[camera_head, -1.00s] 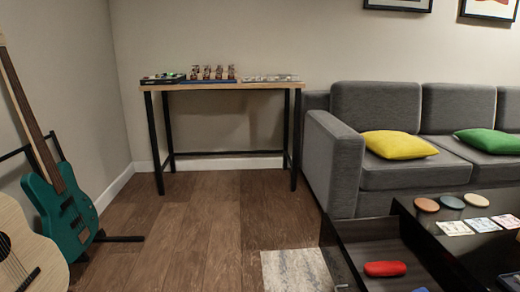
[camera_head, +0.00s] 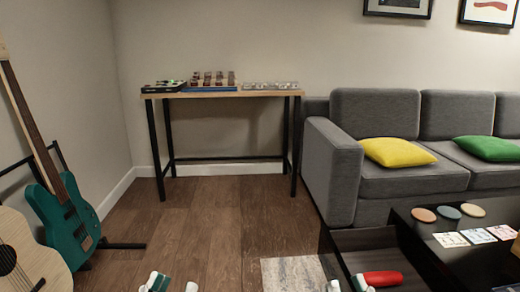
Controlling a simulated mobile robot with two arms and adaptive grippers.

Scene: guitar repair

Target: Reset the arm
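My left gripper (camera_head: 174,285) is at the bottom edge, low over the wood floor. Only its white and green fingertips show; they are apart with nothing seen between them. My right gripper (camera_head: 348,286) is also at the bottom edge, in front of the open drawer (camera_head: 366,239). Its fingertips are apart, and the right one is close to the red case (camera_head: 383,278) or overlaps it in the picture. I cannot tell whether they touch. Most of both arms is out of view.
A wooden table (camera_head: 262,93) with small parts stands at the back wall. A teal bass (camera_head: 70,225) and an acoustic guitar (camera_head: 30,258) stand at left. A grey sofa (camera_head: 335,178) and black coffee table (camera_head: 425,232) are at right. The middle floor is clear.

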